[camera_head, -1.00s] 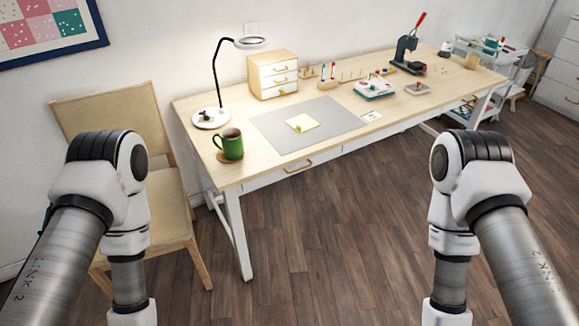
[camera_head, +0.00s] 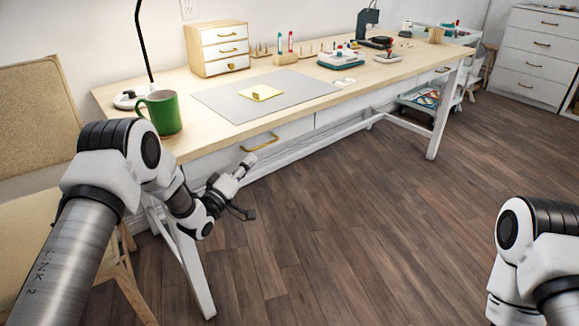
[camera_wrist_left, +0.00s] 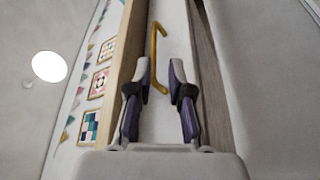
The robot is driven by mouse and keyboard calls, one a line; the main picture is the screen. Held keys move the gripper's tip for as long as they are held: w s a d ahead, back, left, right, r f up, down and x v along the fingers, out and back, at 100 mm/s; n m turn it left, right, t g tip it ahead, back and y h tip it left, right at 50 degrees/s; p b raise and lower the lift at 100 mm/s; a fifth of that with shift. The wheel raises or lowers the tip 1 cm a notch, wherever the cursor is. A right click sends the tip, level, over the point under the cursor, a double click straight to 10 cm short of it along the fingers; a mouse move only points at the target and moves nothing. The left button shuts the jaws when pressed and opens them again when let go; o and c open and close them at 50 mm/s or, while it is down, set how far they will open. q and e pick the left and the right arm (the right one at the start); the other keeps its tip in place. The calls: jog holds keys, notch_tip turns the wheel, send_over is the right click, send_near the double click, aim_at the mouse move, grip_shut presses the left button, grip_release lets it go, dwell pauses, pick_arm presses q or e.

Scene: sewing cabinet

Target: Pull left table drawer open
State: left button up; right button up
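The left table drawer (camera_head: 294,131) is a white front under the wooden tabletop, and it looks shut. Its brass bar handle (camera_head: 260,143) shows near the front edge. My left gripper (camera_head: 246,163) is just in front of and slightly below the handle in the head view. In the left wrist view, the two fingers of my left gripper (camera_wrist_left: 161,70) are apart, and the handle (camera_wrist_left: 154,55) shows between and beyond their tips. I cannot tell whether they touch it. My right gripper is out of view; only part of my right arm shows at the lower right.
A chair (camera_head: 35,110) is at the left. The floor (camera_head: 350,235) in front is clear.

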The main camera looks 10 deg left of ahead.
aim_at(264, 145)
pick_arm(q)
jog(key=x, duration=0.2)
jog(key=b+x, duration=0.1)
jog(key=x, duration=0.2)
jog(key=r+x, duration=0.1)
jog(key=x, duration=0.1)
jog(key=shift+w+d, duration=0.2)
grip_shut()
